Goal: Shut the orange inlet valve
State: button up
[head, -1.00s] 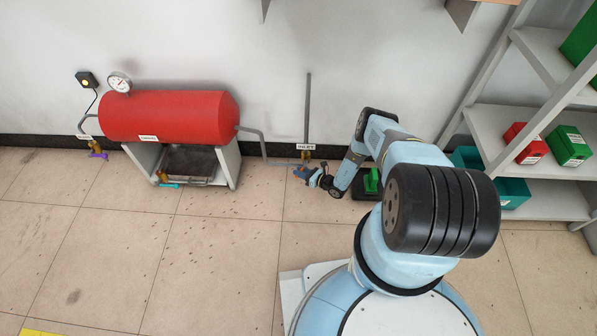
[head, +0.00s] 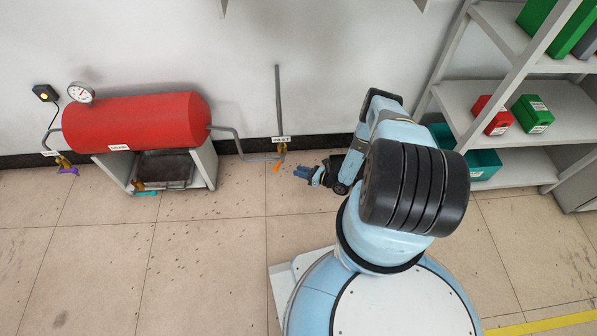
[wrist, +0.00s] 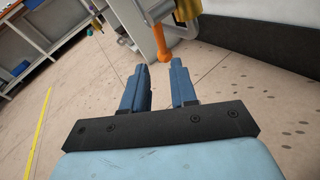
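The orange inlet valve handle (head: 278,167) hangs below the brass valve body under the INLET label (head: 281,139), at the foot of the grey pipe by the wall. My gripper (head: 298,171) is just right of the handle, with a visible gap between them in the head view. In the wrist view, the orange handle (wrist: 163,54) points down toward my gripper (wrist: 160,66), its rounded end just beyond the two blue fingertips and lined up with the space between them. The fingers are apart and nothing is held. The brass valve body (wrist: 187,9) is partly cut off at the top.
A red tank (head: 135,122) with a gauge (head: 80,92) stands to the left on a grey stand. A purple handle (head: 68,171) and a teal handle (head: 145,193) are on its other valves. Shelves (head: 520,105) with bins stand right. The floor in front is clear.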

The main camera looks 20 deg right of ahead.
jog(key=shift+w+r+g, duration=0.1)
jog(key=shift+w+g, duration=0.1)
jog(key=shift+g, duration=0.2)
jog(key=shift+c, duration=1.4)
jog(key=shift+w+d+r+n+g, duration=0.15)
jog(key=shift+w+n+g, duration=0.05)
jog(key=shift+n+g, duration=0.4)
jog(key=shift+w+d+r+n+g, duration=0.15)
jog(key=shift+w+n+g, duration=0.05)
jog(key=shift+n+g, duration=0.35)
grip_shut()
jog(key=w+d+r+n+g+h, duration=0.1)
jog(key=d+r+n+g+h, duration=0.1)
jog(key=d+n+g+h, duration=0.15)
jog(key=a+r+x, duration=0.1)
jog(key=x, duration=1.1)
jog(key=shift+w+a+n+g, duration=0.2)
jog(key=shift+a+n+g, duration=0.1)
jog(key=shift+a+n, duration=0.15)
